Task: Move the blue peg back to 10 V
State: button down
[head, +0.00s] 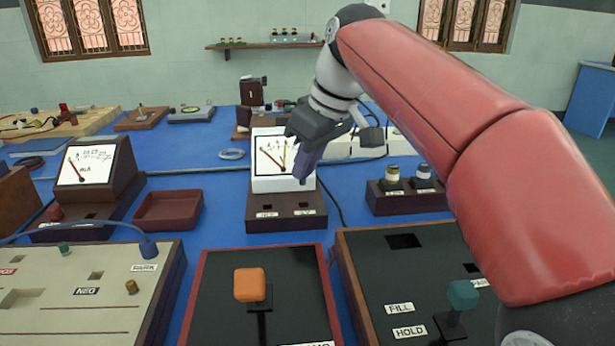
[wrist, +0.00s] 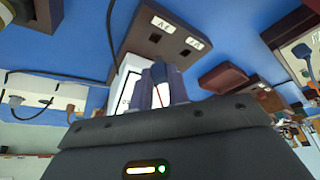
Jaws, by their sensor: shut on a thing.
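My gripper (head: 306,165) is in front of the white meter (head: 270,185), above its dark base (head: 286,225). It is shut on the blue peg (wrist: 158,72), of which only a small bluish part shows between the fingers in the wrist view; in the head view the fingers hide it. The base has two dark square sockets on top, both looking empty. The left socket (head: 266,207) has a label that seems to read 10 V; the right socket (head: 305,205) has one that seems to read 2 V. The peg is apart from both sockets.
A brown tray (head: 168,211) and a slanted meter (head: 94,168) stand left. A block with two knobs (head: 408,197) stands right. In front are an orange-handled lever (head: 249,285), a teal-handled lever (head: 462,295) and a beige panel with a blue plug (head: 148,248).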

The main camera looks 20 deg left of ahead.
notch_tip(320, 180, up, 7)
dwell(0.8)
